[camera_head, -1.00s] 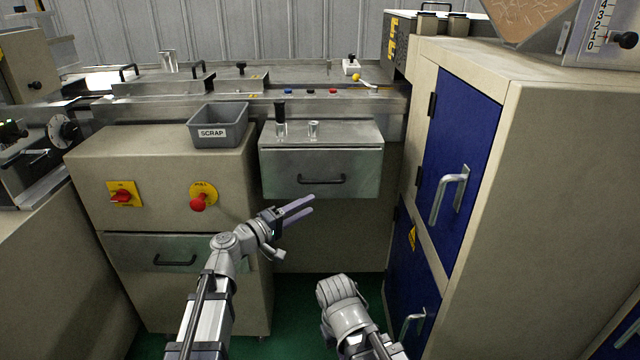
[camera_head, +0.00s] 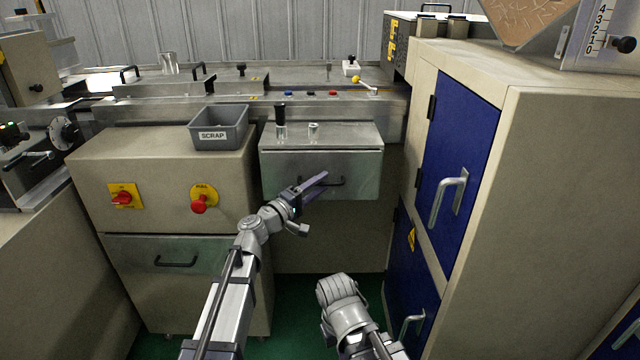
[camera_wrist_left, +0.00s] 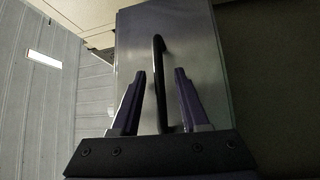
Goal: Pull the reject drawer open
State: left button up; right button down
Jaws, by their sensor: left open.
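A steel drawer front (camera_head: 360,172) with a dark bar handle (camera_head: 336,183) is in the middle of the head view and looks shut. No reject label can be read on it. My left gripper (camera_head: 318,184) is open in front of this handle and hides its left part. In the left wrist view the two fingers (camera_wrist_left: 160,75) stand on either side of the handle (camera_wrist_left: 160,50), apart from each other. Whether they touch it I cannot tell. My right arm shows at the bottom, but its gripper does not.
A second steel drawer (camera_head: 130,252) with a dark handle is shut at lower left. A grey SCRAP bin (camera_head: 219,134) sits on the left cabinet, above a red stop button (camera_head: 199,204). A blue-doored cabinet (camera_head: 462,150) stands close on the right.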

pick_arm(q)
jog(key=shift+w+d, duration=0.1)
grip_shut()
dwell(0.4)
dwell(1.1)
